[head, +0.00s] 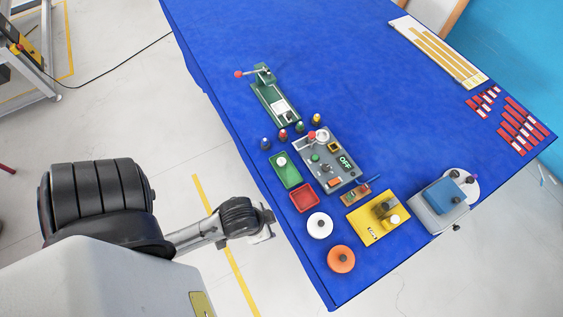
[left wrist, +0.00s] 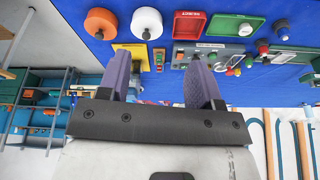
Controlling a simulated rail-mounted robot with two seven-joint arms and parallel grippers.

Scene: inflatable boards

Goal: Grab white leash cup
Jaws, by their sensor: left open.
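The white leash cup (head: 319,225) is a round white disc with a dark centre knob near the table's left edge. It lies between a red tray and an orange round cup (head: 341,259). In the left wrist view the white cup (left wrist: 146,22) is at the top, beyond my fingers, with the orange cup (left wrist: 101,22) to its left. My left gripper (head: 268,222) is off the table's left edge, left of the white cup and apart from it. In the left wrist view its two purple fingers (left wrist: 157,70) are spread with nothing held between them. My right gripper is not in view.
On the blue table (head: 270,40) are a red tray (head: 304,197), a green tray (head: 286,170), a grey control panel (head: 325,160) and a yellow plate (head: 365,227). A green clamp tool (head: 275,104) stands farther back. The table's far middle is clear.

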